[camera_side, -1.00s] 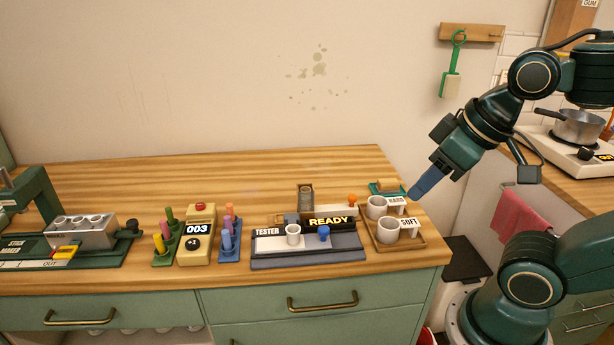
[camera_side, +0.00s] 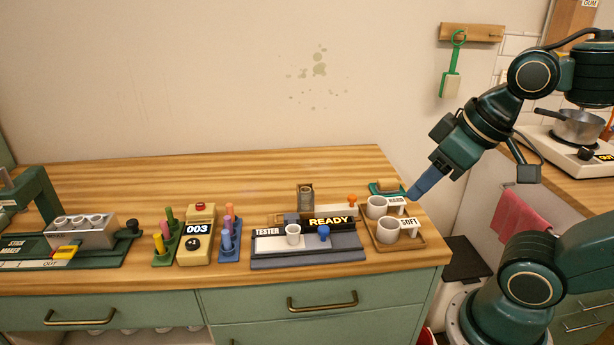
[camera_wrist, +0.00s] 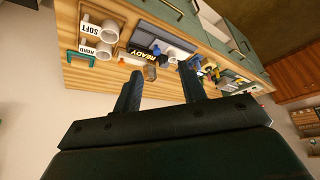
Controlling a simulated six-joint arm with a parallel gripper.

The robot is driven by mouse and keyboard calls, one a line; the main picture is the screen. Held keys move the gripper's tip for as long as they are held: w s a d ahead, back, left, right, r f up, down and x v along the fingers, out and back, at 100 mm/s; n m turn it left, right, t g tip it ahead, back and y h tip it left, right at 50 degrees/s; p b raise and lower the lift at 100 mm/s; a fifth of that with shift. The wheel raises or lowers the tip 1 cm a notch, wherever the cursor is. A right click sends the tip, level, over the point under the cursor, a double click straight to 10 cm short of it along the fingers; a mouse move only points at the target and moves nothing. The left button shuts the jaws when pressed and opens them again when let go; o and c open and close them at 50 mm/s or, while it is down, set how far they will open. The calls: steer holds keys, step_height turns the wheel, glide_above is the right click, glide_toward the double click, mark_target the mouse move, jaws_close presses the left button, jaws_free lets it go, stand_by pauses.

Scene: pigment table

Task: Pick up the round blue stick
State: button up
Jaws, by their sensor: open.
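A short blue stick (camera_side: 226,240) stands upright at the near end of a blue rack (camera_side: 231,255), with a purple stick (camera_side: 228,224) and a pink stick (camera_side: 229,209) behind it. Whether it is round is too small to tell. My gripper (camera_side: 412,195) is far to the right of the rack, raised by the right end of the table near the cups. In the wrist view my gripper (camera_wrist: 160,72) has its two fingers apart with nothing between them. The sticks are too small to make out clearly there.
A counter device (camera_side: 197,235) and a green rack (camera_side: 167,248) with several sticks stand left of the blue rack.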

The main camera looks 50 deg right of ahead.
steer(key=w+a+r+m+g, duration=0.15)
steer(key=w+r+m, duration=0.3)
steer(key=w, duration=0.55)
steer(key=m+g, duration=0.4)
steer(key=m, duration=1)
glide_above(225, 231)
step_height(225, 231, down, 12)
steer(key=shift+w+a+f+m, duration=0.2)
steer(key=shift+f+m, duration=0.15)
steer(key=shift+f, duration=0.05)
steer(key=shift+f, duration=4.3)
steer(key=shift+s+d+f, duration=0.1)
steer(key=shift+s+f, duration=0.05)
steer(key=shift+f, duration=1.15)
steer(key=shift+s+d+f, duration=0.1)
steer(key=shift+f, duration=1.2)
